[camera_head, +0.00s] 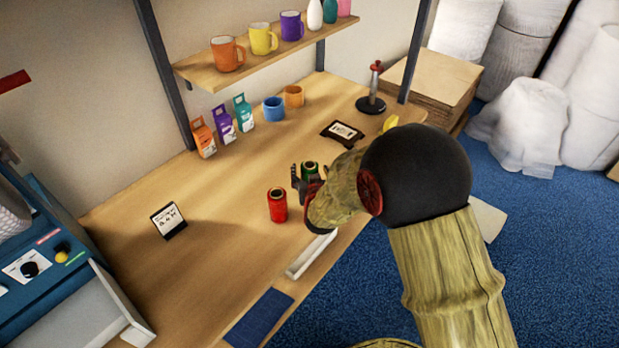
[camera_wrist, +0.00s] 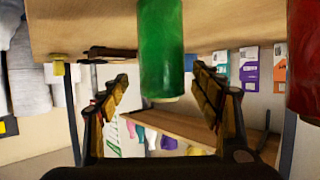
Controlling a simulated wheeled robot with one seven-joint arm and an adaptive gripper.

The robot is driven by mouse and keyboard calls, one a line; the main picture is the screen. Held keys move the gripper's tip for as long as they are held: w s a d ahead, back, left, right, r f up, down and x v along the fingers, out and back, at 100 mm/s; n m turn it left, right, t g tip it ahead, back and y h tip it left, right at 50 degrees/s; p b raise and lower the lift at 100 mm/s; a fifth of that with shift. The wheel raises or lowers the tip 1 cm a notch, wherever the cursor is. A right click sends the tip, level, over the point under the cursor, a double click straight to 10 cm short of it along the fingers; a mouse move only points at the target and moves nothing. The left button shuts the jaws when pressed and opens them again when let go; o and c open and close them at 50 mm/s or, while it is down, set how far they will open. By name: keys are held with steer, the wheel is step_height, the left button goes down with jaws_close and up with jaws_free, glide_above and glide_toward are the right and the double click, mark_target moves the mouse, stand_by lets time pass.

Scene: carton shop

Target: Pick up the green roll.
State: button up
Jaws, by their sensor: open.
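The green roll (camera_head: 309,169) stands upright on the wooden table (camera_head: 235,235), partly hidden by my gripper (camera_head: 300,187) in the head view. In the wrist view, which looks upside down, the green roll (camera_wrist: 161,50) shows large, centred between the two fingertips of my gripper (camera_wrist: 160,76). The fingers are spread apart, with a gap visible on each side of the roll. I cannot tell how far it is in depth between them.
A red roll (camera_head: 278,206) stands close by, left of and nearer than my gripper; it also shows in the wrist view (camera_wrist: 303,55). A white tray (camera_head: 311,254) lies at the front edge. A blue mug (camera_head: 273,109) and cartons (camera_head: 223,123) stand behind.

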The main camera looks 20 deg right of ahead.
steer(key=b+x, duration=0.1)
steer(key=x, duration=0.4)
steer(key=shift+a+f+b, duration=0.15)
steer(key=shift+f+b, duration=0.2)
steer(key=shift+f, duration=0.05)
steer(key=shift+w+f, duration=0.1)
steer(key=shift+w, duration=0.3)
steer(key=shift+c, duration=1.1)
steer(key=c, duration=1.4)
steer(key=shift+c, duration=0.4)
